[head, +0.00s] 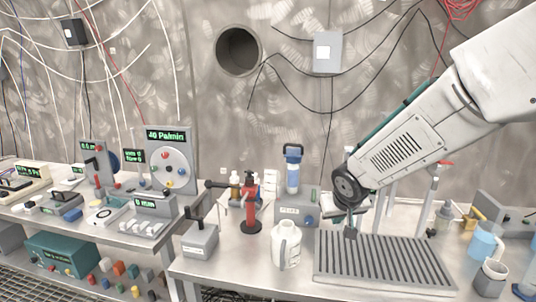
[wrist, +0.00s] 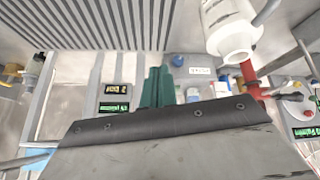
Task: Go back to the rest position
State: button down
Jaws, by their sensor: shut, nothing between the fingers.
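My gripper (head: 350,232) hangs from my arm, which reaches in from the upper right in the head view. Its small dark tip is over the back left part of the ribbed grey tray (head: 385,262), and its fingers look shut with nothing held. I cannot tell whether the tip touches the tray. The tray also shows at the upper left of the wrist view (wrist: 75,22). A white bottle (head: 286,245) stands left of the tray, apart from my gripper; it also shows at the upper right of the wrist view (wrist: 230,28).
A red-handled device (head: 251,205) and a grey box with a lever (head: 200,240) stand to the left. A blue-capped filter (head: 293,170) stands behind. A grey junction box (head: 327,52) is on the wall.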

jog(key=s+d+r+g, duration=0.1)
jog(key=s+d+r, duration=0.1)
jog(key=s, duration=0.9)
jog(key=s+d+r+g, duration=0.2)
jog(key=s+d+r, duration=0.1)
jog(key=s, duration=0.9)
jog(key=s+d+r+m+g, duration=0.1)
jog(key=s+r, duration=0.3)
jog(key=s, duration=0.8)
jog(key=shift+d+r+g, duration=0.25)
jog(key=shift+d+g, duration=0.25)
jog(key=shift+d, duration=0.25)
